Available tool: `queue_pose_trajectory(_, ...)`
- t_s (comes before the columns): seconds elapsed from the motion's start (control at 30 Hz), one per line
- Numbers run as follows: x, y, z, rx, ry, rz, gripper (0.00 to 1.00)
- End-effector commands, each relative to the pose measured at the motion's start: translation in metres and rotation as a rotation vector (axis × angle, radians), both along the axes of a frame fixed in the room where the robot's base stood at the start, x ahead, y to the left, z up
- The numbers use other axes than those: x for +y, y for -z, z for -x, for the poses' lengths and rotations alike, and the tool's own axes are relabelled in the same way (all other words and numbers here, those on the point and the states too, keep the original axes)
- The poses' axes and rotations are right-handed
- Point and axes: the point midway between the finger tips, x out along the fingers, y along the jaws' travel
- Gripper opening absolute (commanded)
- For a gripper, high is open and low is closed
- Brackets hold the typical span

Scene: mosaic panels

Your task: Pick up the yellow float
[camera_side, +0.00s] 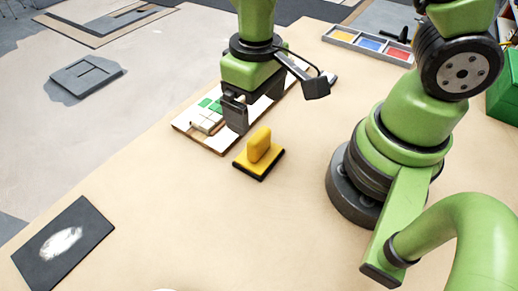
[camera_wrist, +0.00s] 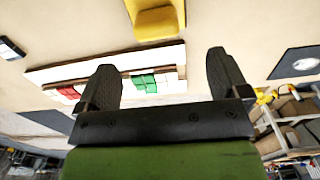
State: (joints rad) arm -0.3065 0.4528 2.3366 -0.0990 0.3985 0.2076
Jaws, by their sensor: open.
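The yellow float (camera_side: 260,146) stands on the table with its handle up and a dark layer under its yellow base. In the wrist view the yellow float (camera_wrist: 157,20) shows at the top edge, partly cut off, beyond my fingertips. My gripper (camera_side: 236,108) is open and empty, above and slightly left of the float in the side view, apart from it. In the wrist view the two dark fingers of my gripper (camera_wrist: 163,75) are spread wide with nothing between them.
A white panel (camera_side: 222,146) with green and white tiles lies behind the float, close to my gripper. A tray (camera_side: 369,44) of coloured compartments is at the back right. A dark board (camera_side: 82,225) with a white patch lies front left. The table in front of the float is clear.

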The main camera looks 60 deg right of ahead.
Motion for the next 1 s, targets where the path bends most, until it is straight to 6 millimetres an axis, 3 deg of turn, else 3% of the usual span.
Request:
queue_pose_trajectory(0.3,0.0,0.039,0.002,0.012,-0.004,0.005,0.94)
queue_pose_trajectory(0.57,-0.001,0.057,0.002,0.011,-0.004,0.004,0.94)
queue_pose_trajectory(0.8,-0.004,0.089,0.004,0.012,-0.004,0.004,0.94)
queue_pose_trajectory(1.0,-0.004,0.102,0.003,0.008,-0.003,0.003,0.94)
